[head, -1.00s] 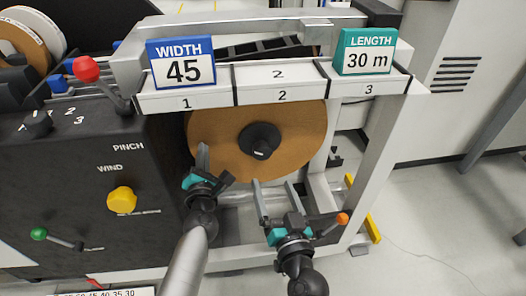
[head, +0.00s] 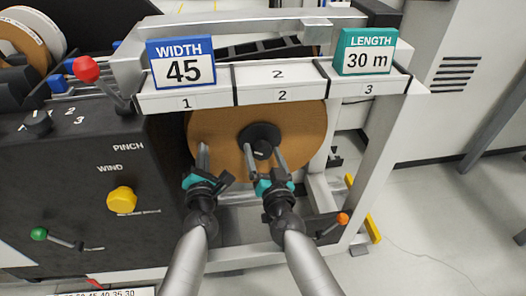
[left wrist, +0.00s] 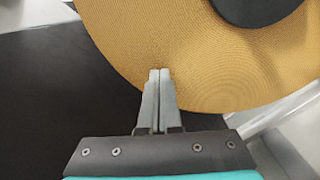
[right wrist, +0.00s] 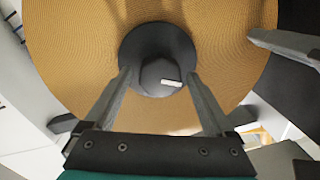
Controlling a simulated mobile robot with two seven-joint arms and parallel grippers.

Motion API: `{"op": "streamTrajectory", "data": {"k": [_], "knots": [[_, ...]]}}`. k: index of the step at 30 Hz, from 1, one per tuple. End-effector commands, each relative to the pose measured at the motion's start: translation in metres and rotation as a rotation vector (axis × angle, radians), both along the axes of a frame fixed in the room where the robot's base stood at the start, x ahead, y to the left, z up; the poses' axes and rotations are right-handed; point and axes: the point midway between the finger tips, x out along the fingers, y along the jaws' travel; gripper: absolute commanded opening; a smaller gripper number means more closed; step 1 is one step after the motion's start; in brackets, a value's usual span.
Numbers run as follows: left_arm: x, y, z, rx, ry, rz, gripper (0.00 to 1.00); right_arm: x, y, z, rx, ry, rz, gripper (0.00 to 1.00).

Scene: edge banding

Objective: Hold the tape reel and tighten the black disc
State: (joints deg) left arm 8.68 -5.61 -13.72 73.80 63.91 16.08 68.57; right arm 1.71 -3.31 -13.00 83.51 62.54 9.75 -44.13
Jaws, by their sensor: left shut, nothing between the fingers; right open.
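The tape reel (head: 215,130) is a wide tan-brown roll standing upright inside the machine frame. The black disc (head: 260,138) with a raised knob sits at its centre, and it also shows in the right wrist view (right wrist: 150,48). My left gripper (head: 203,150) is shut and empty at the reel's lower left face; in the left wrist view its closed fingertips (left wrist: 159,72) overlap the reel's lower part. I cannot tell whether they touch it. My right gripper (head: 263,150) is open, its fingers on either side of the knob (right wrist: 160,78), apart from it at the sides.
A black panel (head: 95,190) with a yellow knob (head: 122,199) and levers stands left of the reel. A numbered tray (head: 282,96) with a blue WIDTH 45 sign and a green LENGTH 30 m sign lies above. The orange-tipped lever (head: 342,219) is low on the right.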

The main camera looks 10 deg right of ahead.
Motion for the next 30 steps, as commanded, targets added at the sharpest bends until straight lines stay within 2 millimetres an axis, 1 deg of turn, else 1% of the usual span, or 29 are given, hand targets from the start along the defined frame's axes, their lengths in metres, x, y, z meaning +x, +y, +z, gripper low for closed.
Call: {"op": "streamTrajectory", "data": {"k": [1,4,13,14,30], "knots": [[0.0017,0.0004,0.0033,-0.002,-0.006,0.001,0.0,0.0036,0.0004,0.0004,-0.002,-0.001,0.001,0.89],[0.0018,0.0004,0.0033,-0.002,-0.006,0.001,0.0,0.0069,0.0007,0.0001,-0.001,0.0,0.001,0.89],[0.0018,0.0004,0.0035,-0.002,-0.006,0.001,0.0,0.0081,0.0007,0.0,-0.001,0.0,0.001,0.89],[0.0018,0.0004,0.0035,-0.002,-0.006,0.001,0.0,0.0081,0.0007,0.0,-0.001,0.0,0.001,0.86],[0.002,0.0003,0.0038,-0.002,-0.008,0.001,0.0,0.0078,0.0016,0.0003,-0.001,0.0,0.002,0.26]]}}
